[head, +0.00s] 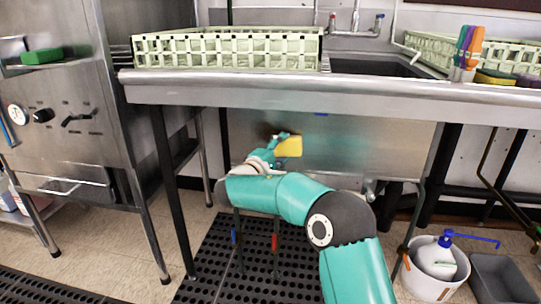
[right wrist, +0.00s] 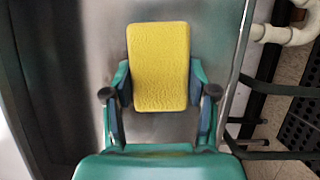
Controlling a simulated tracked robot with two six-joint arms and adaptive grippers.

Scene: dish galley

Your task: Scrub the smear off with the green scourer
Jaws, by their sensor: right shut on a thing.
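My right gripper (head: 280,147) is shut on a yellow pad (head: 290,147), in front of the steel sink's front panel (head: 365,150). In the right wrist view the pad's broad yellow face (right wrist: 158,65) shows between the two fingers of the gripper (right wrist: 160,98); its far side is hidden. I cannot tell if the pad touches the panel. A dark patch (head: 262,130) that may be the smear shows on the panel just left of the gripper. My left gripper is not in view.
The counter edge (head: 330,88) overhangs the panel, with a pale green rack (head: 230,50) on top. More sponges (head: 495,77) and colored brushes (head: 468,46) stand at right. A white bucket (head: 436,270) and grey bin (head: 503,277) are on the floor. Pipes (right wrist: 290,33) run beside the panel.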

